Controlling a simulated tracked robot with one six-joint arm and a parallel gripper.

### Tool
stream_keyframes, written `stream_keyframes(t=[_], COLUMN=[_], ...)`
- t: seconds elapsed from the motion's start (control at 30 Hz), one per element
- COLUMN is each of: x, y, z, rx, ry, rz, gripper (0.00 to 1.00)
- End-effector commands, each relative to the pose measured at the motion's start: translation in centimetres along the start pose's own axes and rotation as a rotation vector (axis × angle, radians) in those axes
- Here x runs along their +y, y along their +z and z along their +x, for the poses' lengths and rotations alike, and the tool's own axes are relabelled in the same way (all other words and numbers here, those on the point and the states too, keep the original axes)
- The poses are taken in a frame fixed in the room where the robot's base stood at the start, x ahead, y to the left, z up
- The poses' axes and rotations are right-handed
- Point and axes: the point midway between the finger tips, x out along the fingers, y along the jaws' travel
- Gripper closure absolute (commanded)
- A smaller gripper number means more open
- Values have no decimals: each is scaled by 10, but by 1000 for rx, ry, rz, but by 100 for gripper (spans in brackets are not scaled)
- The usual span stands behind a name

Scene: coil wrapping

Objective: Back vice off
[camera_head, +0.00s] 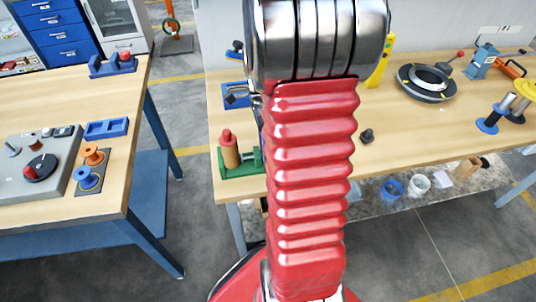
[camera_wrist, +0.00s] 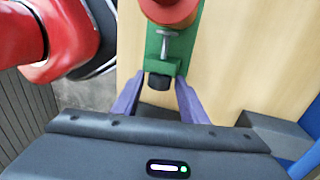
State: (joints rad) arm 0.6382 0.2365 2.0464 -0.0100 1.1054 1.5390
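The green vice (camera_head: 240,163) stands near the left front edge of the right-hand workbench, with a reddish-brown cylinder (camera_head: 229,150) upright at it. In the wrist view the vice's green body (camera_wrist: 185,45) shows at top centre, with a silver screw and crossbar (camera_wrist: 165,42) and a dark round knob (camera_wrist: 158,81) at its near end. My gripper (camera_wrist: 159,80) is open, its two purple fingers either side of the knob. Small gaps seem to show; contact cannot be told. In the head view my arm hides the gripper and part of the vice.
The wooden workbench (camera_head: 425,150) carries a black ring (camera_head: 427,82), a yellow device (camera_head: 380,60), a small dark knob (camera_head: 367,136) and blue spools (camera_head: 488,122) to the right. A second bench (camera_head: 110,115) stands left across a floor gap. A dark block (camera_wrist: 275,135) lies close right of my gripper.

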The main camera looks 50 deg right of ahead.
Motion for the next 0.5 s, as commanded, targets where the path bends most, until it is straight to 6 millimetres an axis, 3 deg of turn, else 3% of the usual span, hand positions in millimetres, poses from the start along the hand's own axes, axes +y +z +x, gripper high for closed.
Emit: stream_keyframes(t=[0.2,0.5], x=[-3,-3], y=[0,0], z=[0,0], rx=[0,0], ry=[94,103], rz=[0,0], gripper=[61,61])
